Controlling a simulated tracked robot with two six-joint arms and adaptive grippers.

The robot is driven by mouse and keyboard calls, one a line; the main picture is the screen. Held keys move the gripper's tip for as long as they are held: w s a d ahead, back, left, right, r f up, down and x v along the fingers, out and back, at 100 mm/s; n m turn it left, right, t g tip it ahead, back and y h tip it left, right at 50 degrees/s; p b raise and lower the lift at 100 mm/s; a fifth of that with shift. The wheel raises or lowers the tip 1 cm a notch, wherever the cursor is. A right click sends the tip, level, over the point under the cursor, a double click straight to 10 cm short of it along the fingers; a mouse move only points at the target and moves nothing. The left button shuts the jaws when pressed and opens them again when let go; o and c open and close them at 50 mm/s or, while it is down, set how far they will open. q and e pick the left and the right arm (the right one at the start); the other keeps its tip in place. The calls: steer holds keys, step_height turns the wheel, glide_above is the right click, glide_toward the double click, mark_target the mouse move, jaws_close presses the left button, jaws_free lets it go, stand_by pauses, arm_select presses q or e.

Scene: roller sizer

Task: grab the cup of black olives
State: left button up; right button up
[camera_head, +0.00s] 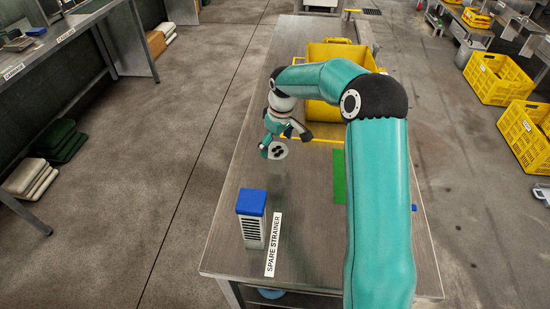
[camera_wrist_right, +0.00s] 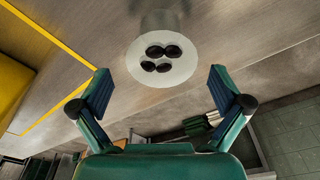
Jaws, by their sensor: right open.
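The cup of black olives (camera_head: 277,174) stands upright on the bench in the head view, a pale grey cup with dark olives at its top. In the right wrist view the cup (camera_wrist_right: 161,63) shows as a white round top with several black olives on it. My right gripper (camera_head: 285,144) is at the cup's far side, near its top. In the wrist view its open fingers (camera_wrist_right: 158,75) stand to either side of the cup's near edge, with gaps and no visible contact. My left gripper is not in view.
A blue-topped strainer block (camera_head: 252,218) and a "SPARE STRAINER" label (camera_head: 273,245) are on the bench nearer me. A yellow bin (camera_head: 338,54) stands behind, a green strip (camera_head: 339,176) lies right. Yellow crates (camera_head: 498,79) are on the floor at right.

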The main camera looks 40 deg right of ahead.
mark_target(276, 150)
step_height(276, 150, down, 4)
steer(key=shift+a+f+p, duration=0.1)
steer(key=shift+f+p, duration=0.15)
steer(key=shift+p, duration=0.5)
steer(key=shift+w+f, duration=0.1)
steer(key=shift+f, duration=0.45)
steer(key=c, duration=1.3)
